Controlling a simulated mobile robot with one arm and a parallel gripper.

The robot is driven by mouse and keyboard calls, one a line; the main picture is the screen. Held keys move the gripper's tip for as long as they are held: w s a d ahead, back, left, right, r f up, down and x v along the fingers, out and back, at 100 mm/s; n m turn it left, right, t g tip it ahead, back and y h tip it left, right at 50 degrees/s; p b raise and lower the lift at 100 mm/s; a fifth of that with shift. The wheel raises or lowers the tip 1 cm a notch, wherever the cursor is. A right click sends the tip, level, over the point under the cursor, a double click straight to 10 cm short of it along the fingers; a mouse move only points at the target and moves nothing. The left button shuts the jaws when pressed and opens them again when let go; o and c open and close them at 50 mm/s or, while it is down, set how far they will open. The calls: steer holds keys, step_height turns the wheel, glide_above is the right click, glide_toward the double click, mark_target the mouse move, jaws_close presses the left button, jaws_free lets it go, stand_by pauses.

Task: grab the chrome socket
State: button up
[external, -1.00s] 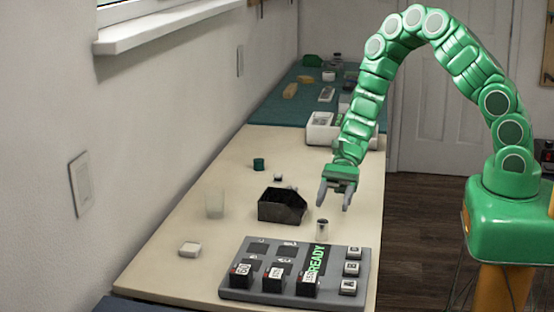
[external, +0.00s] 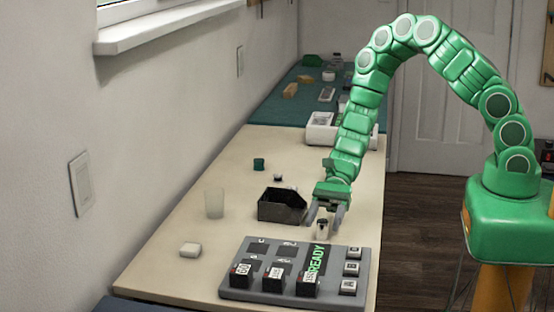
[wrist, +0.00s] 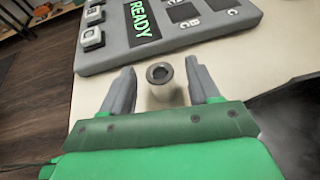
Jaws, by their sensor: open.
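The chrome socket (wrist: 163,82) stands upright on the table, a short cylinder with a dark hole in its top. It also shows in the external view (external: 322,228), partly covered by my fingers. My gripper (wrist: 154,88) is open, with one grey finger on each side of the socket. In the wrist view there is a gap between each finger and the socket. In the external view my gripper (external: 324,222) is low over the table at the socket.
A grey panel (external: 238,282) with black blocks and a READY display lies close in front of the socket. A black open bin (external: 281,206) stands just left of my gripper.

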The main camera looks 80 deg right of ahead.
steer(key=shift+w+a+f, duration=0.1)
steer(key=shift+a+f, duration=0.25)
steer(key=shift+a, duration=0.3)
steer(key=c, duration=1.1)
steer(key=shift+r, duration=0.1)
